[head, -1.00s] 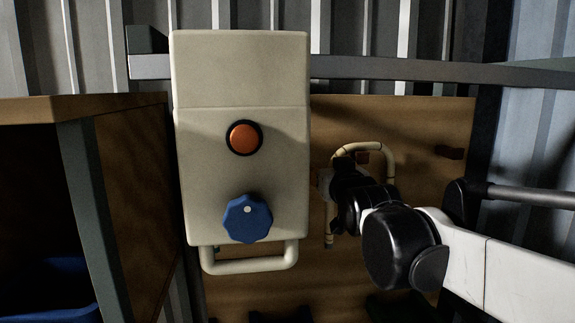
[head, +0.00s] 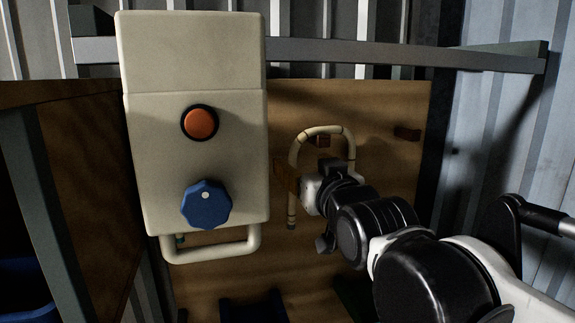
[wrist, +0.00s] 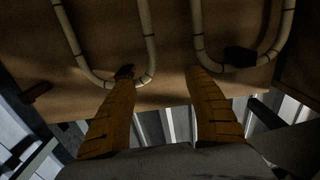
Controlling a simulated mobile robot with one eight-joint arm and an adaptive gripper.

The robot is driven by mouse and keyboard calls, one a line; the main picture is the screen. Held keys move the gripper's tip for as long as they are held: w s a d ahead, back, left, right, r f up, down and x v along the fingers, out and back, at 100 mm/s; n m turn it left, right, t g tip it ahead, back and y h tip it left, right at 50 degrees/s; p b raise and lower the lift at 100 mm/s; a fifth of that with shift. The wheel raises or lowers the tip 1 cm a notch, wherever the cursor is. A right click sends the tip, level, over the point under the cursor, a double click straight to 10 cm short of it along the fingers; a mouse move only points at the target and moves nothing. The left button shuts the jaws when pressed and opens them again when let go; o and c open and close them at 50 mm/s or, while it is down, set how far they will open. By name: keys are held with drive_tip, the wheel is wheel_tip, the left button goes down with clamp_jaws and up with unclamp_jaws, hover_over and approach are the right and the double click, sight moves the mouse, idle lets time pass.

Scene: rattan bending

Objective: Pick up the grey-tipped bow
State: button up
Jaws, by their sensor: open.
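A pale cane bow (head: 328,130), an upside-down U with dark bands, hangs over a dark red peg on the wooden board. The end of its left leg looks greyish; its right leg is partly behind my arm. My gripper (head: 285,178) is open beside the left leg, its orange-brown fingers pointing at the board. In the wrist view the same bow (wrist: 149,45) is at left, with one leg between the open fingers (wrist: 160,72); contact cannot be told. A second bow (wrist: 197,30) hangs at right, beside the right finger; its tips are out of view.
A cream box (head: 190,140) with an orange button (head: 199,122), blue knob (head: 206,204) and handle (head: 215,252) stands left of my gripper, close by. A bare peg (head: 407,133) is on the board at right. A metal rail (head: 400,57) crosses above.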

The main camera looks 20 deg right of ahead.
drive_tip(key=shift+d+f+m, duration=0.15)
drive_tip(key=shift+d+m, duration=0.15)
drive_tip(key=shift+m, duration=0.4)
drive_tip(key=shift+c, duration=1.1)
drive_tip(key=d+f+m+g+p, duration=0.1)
drive_tip(key=d+f+m+g, duration=0.1)
drive_tip(key=m, duration=0.8)
drive_tip(key=d+f+m+g+p, duration=0.2)
drive_tip(key=f+m, duration=0.1)
drive_tip(key=m, duration=0.7)
drive_tip(key=w+a+f+m+y+p, duration=0.1)
drive_tip(key=w+m, duration=0.4)
drive_tip(key=m, duration=0.1)
drive_tip(key=w+a+f+m+g+y+p, duration=0.1)
drive_tip(key=w+a+f+m+y+p, duration=0.1)
drive_tip(key=w+m, duration=0.3)
drive_tip(key=shift+w+a+f+m+p, duration=0.2)
drive_tip(key=shift+a+f+m+p, duration=0.1)
drive_tip(key=shift+m, duration=0.5)
drive_tip(key=shift+s+r, duration=0.1)
drive_tip(key=shift+s, duration=0.15)
drive_tip(key=shift+c, duration=0.5)
drive_tip(key=shift+w, duration=0.1)
clamp_jaws()
